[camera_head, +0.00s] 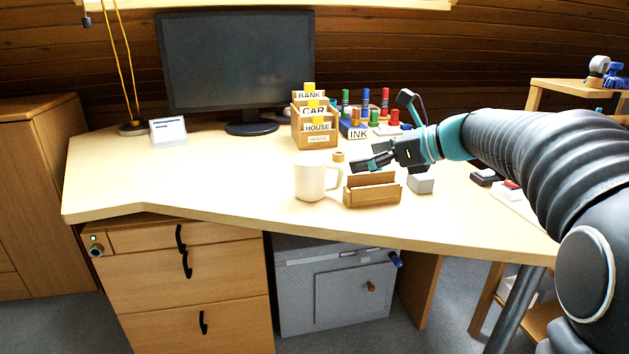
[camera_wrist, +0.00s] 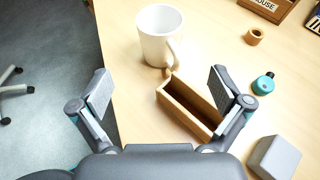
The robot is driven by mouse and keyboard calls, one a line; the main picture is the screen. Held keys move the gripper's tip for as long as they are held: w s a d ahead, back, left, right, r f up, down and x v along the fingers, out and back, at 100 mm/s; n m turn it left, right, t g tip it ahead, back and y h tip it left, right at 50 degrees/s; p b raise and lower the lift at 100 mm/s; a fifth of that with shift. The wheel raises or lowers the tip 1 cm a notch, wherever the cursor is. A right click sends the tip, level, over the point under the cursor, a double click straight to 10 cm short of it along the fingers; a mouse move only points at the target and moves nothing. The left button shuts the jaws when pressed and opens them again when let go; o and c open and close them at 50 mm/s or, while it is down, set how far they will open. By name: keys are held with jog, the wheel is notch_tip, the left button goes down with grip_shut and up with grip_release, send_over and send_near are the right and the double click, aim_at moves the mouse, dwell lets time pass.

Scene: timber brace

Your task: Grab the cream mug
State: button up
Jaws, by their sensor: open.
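The cream mug (camera_head: 311,177) stands upright on the desk near its front edge, with its handle toward the right. In the wrist view the mug (camera_wrist: 157,38) stands ahead of my gripper, with its handle toward the lower right. My gripper (camera_head: 359,167) is to the right of the mug in the head view, above the desk. In the wrist view my gripper (camera_wrist: 160,92) has its two fingers wide apart and nothing between them is held. The mug is apart from both fingers.
A small open wooden box (camera_head: 372,195) is close right of the mug, partly behind my right finger in the wrist view. A grey block (camera_head: 421,183), a wooden ring (camera_head: 338,156) and a labelled wooden organiser (camera_head: 315,133) are nearby. The desk left of the mug is clear.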

aim_at(325, 163)
jog(key=x, duration=0.7)
jog(key=shift+w+a, duration=0.3)
jog(key=shift+r+x, duration=0.2)
jog(key=shift+x, duration=2.9)
jog(key=c, duration=1.2)
